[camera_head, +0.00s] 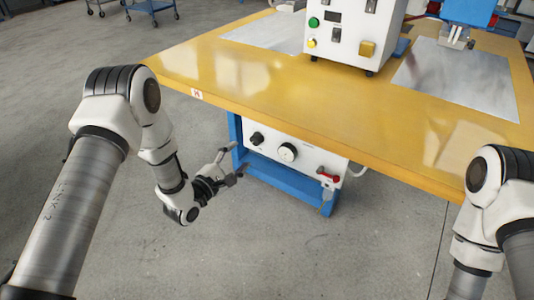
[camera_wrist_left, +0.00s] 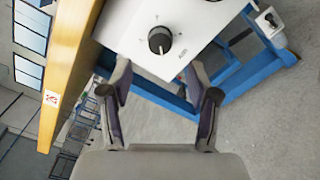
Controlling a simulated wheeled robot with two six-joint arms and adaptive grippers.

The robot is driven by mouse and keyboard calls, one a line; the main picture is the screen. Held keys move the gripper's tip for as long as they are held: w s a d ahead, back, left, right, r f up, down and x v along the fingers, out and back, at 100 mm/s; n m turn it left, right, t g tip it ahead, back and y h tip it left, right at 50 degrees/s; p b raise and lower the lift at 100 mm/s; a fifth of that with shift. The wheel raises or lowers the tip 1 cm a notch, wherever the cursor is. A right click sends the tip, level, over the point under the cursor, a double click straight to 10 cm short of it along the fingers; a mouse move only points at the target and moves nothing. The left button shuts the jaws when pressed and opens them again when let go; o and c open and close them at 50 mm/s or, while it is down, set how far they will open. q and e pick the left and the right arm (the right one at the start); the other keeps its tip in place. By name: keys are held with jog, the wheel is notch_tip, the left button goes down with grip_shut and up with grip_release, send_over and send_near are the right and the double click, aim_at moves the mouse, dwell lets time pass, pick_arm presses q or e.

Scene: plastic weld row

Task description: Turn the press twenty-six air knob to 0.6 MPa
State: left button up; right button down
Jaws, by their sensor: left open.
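The air knob (camera_head: 256,138) is a black knob at the left end of the white panel (camera_head: 318,164) under the yellow table. In the left wrist view the knob (camera_wrist_left: 160,41) shows a pale pointer mark, and lettering is printed near it. A round white gauge (camera_head: 288,152) sits right of the knob; its reading is too small to tell. My left gripper (camera_head: 235,162) is open and empty, just left of the panel in the head view. In the left wrist view its fingertips (camera_wrist_left: 160,73) are spread below the knob, apart from it. My right gripper is out of view.
The yellow tabletop (camera_head: 250,85) overhangs the panel. A blue frame (camera_head: 290,182) stands below and behind it. A red-handled valve (camera_head: 328,175) is at the panel's right end. A white control box (camera_head: 352,35) stands on the table. The floor around my left gripper is clear.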

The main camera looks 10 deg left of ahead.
aim_at(254, 142)
pick_arm(q)
jog(key=b+x, duration=0.1)
jog(key=x, duration=0.6)
jog(key=shift+w+d, duration=0.15)
jog(key=shift+w, duration=0.2)
jog(key=c, duration=1.2)
